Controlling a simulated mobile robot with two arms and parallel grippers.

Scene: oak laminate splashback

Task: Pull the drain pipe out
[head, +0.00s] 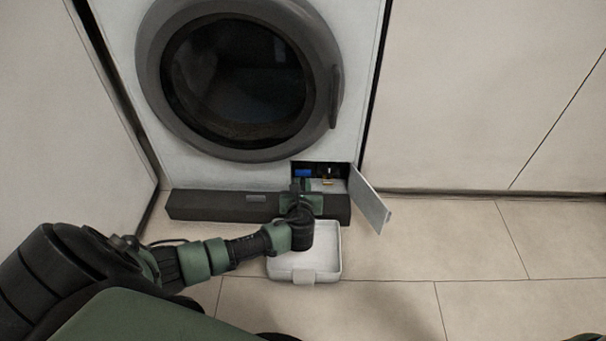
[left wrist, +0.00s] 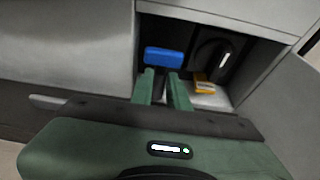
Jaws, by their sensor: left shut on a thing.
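The drain pipe, seen as a blue end piece (head: 303,173), sits in the open service compartment at the washing machine's lower right. In the left wrist view the blue piece (left wrist: 164,57) lies at the tips of my left gripper's fingers. My left gripper (head: 301,186) reaches into the compartment opening from the front and is shut on the pipe. Its two green fingers (left wrist: 163,76) show in the wrist view; the exact contact is partly hidden. The rest of the pipe is hidden. My right gripper is not in view.
The compartment flap (head: 370,200) hangs open on the right. A dark round filter knob (left wrist: 210,58) and a small yellow item (left wrist: 204,85) are inside. A white tray (head: 330,262) lies on the floor below my left wrist. The tiled floor to the right is clear.

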